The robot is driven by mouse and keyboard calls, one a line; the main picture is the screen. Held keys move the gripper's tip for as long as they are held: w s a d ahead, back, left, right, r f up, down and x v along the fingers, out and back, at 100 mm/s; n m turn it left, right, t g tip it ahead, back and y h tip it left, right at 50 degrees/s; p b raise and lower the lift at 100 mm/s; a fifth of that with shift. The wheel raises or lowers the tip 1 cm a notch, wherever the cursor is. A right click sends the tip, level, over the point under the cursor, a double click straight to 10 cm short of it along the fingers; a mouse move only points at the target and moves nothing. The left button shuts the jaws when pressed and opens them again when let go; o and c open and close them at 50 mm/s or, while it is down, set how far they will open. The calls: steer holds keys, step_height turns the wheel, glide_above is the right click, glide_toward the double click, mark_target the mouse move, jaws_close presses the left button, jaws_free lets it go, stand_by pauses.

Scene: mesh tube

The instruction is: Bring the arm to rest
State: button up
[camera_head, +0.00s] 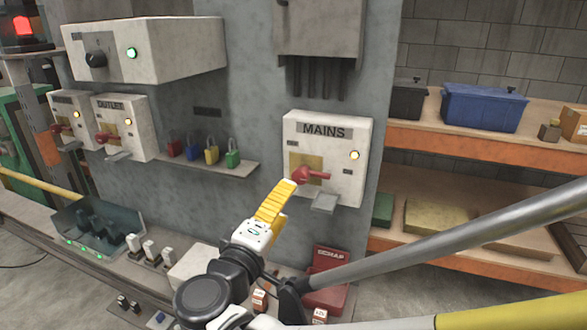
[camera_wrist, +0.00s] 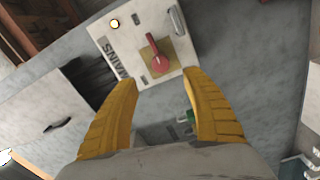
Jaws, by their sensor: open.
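My gripper (camera_head: 283,200) has yellow ridged fingers and is raised in front of the grey panel, close to the MAINS box. In the wrist view its two fingers (camera_wrist: 160,95) stand wide apart with nothing between them. The white MAINS box (camera_head: 328,150) carries a red handle (camera_head: 311,175) and a lit amber lamp. In the wrist view the red handle (camera_wrist: 158,54) lies beyond the fingertips, apart from them.
A small shelf (camera_head: 205,170) with several coloured padlocks is left of the MAINS box. A red SCRAP box (camera_head: 328,282) sits below my gripper. A clear-walled tray (camera_head: 97,228) is at the lower left. Shelving (camera_head: 465,140) with a blue bin stands at the right.

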steer(key=s+d+f+m+g, duration=0.1)
steer(key=d+f+m+g, duration=0.15)
steer(key=d, duration=0.55)
steer(key=s+d+f+m+g, duration=0.1)
steer(key=d+f+g, duration=0.3)
steer(key=d, duration=0.4)
steer(key=s+d+f+m+g+y, duration=0.1)
steer(key=s+d+f+m+y, duration=0.2)
steer(key=s, duration=0.4)
steer(key=s+d+f+m+g+y+b, duration=0.1)
steer(key=s+d+f+m+g+y, duration=0.1)
steer(key=s, duration=0.4)
steer(key=shift+s+d+f+m+y, duration=0.4)
steer(key=shift+d+f+m+y, duration=0.15)
steer(key=shift+f+m, duration=0.75)
steer(key=shift+r+g, duration=0.1)
steer(key=shift+g, duration=0.15)
